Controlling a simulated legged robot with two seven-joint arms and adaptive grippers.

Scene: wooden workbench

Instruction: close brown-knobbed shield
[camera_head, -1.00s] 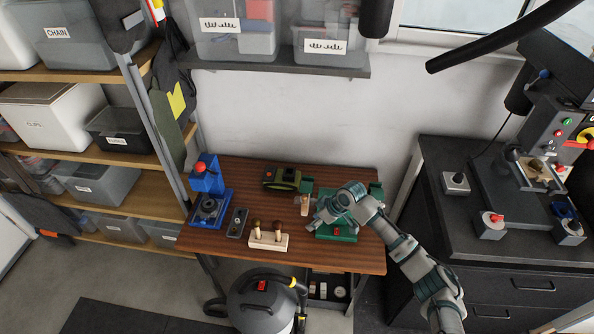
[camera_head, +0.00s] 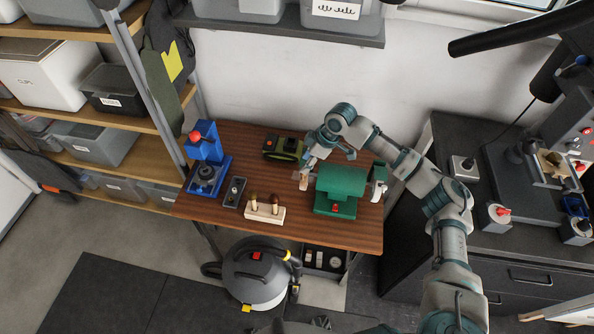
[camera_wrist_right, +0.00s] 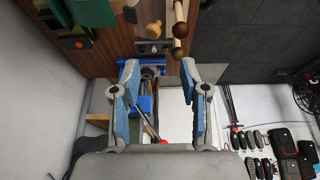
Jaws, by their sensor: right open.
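The green machine (camera_head: 341,181) stands on the right part of the workbench. A small clear piece (camera_head: 301,175), seemingly a shield, shows at its left end by a tan wheel. A pale wheel (camera_head: 379,180) is at its right end. I cannot make out a brown knob on either end or the shield's exact angle. My right gripper (camera_head: 308,161) is behind and above the machine's left end, close to the clear piece; contact cannot be told. In the wrist view its fingers (camera_wrist_right: 160,72) are apart with nothing held between them. My left gripper is not in view.
A pale block (camera_head: 264,213) with two brown-knobbed wooden pegs stands left of the machine. An olive device (camera_head: 284,148) lies behind it, and a blue press (camera_head: 207,168) stands at left. Bare wood (camera_head: 300,232) is in front.

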